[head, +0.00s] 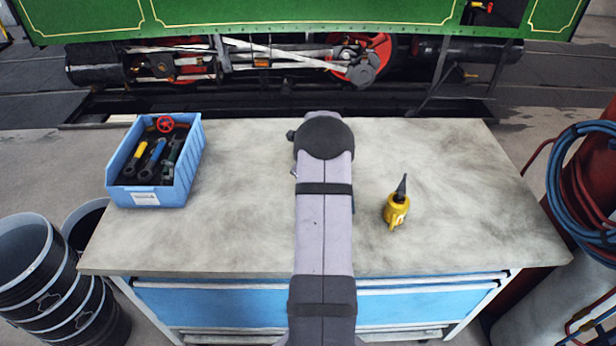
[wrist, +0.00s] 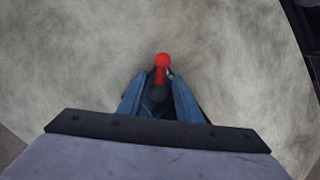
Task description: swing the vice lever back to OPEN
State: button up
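The vice lever (wrist: 163,66) shows in the wrist view as a red rod with a round red knob, pointing up the picture. My gripper (wrist: 160,78) has two blue fingers, one on each side of the lever's lower part. The fingers look apart, with room beside the rod; I see no clear contact. The knob lies just beyond the fingertips. A dark part, perhaps of the vice, shows between the fingers. In the head view my own arm covers the middle of the bench and hides my gripper, the lever and most or all of the vice. No OPEN mark is readable.
A blue bin (head: 149,196) with tools and a red handwheel stands at the left of the workbench (head: 450,235). A yellow oil can (head: 396,210) stands right of my arm. The bench top is otherwise clear. A green steam tram (head: 290,18) is behind it.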

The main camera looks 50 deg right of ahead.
grip_shut()
